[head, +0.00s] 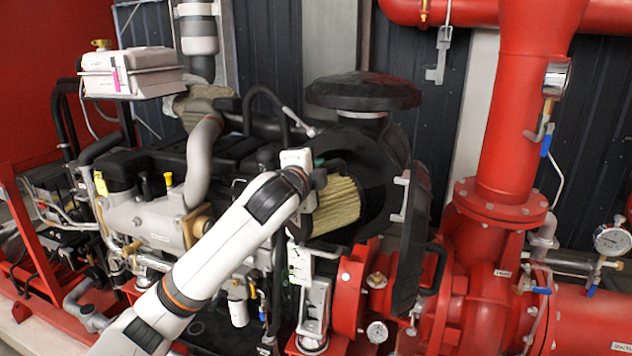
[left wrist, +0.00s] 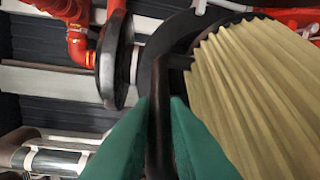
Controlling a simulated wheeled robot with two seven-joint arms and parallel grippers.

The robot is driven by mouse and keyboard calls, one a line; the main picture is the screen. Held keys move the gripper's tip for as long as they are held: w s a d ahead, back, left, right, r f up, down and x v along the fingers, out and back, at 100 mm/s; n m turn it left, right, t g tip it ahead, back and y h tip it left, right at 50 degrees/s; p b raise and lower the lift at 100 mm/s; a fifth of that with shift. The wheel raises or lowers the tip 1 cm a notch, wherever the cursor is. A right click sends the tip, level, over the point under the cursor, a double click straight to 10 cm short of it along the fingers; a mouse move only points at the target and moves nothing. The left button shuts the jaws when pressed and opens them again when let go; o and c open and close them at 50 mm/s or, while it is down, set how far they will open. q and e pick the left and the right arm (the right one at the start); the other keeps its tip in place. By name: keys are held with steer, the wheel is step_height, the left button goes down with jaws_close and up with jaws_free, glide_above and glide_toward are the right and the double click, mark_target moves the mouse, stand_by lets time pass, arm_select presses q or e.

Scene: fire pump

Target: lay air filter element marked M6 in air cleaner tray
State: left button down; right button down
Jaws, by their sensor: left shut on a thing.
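The air filter element (head: 337,208) is a tan pleated cylinder with dark ends, in the middle of the head view. It lies tilted in front of the round black air cleaner housing (head: 385,165); I cannot tell whether it touches it. No M6 mark is legible. My left gripper (head: 317,180) is at the element's upper left end. My right gripper is not in view.
A black round cap (head: 362,92) stands above the housing. A black panel (head: 412,240) is upright at its right. Engine pipes (head: 205,160) crowd the left, and a red pump pipe (head: 510,130) rises at the right. A white box (head: 130,75) sits at upper left.

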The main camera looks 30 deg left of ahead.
mark_target(322, 197)
arm_select(q)
steer(key=shift+s+f, duration=0.1)
steer(key=shift+f, duration=1.15)
steer(key=shift+f, duration=0.2)
steer(key=c, duration=1.4)
jaws_free()
steer(key=shift+r, duration=0.15)
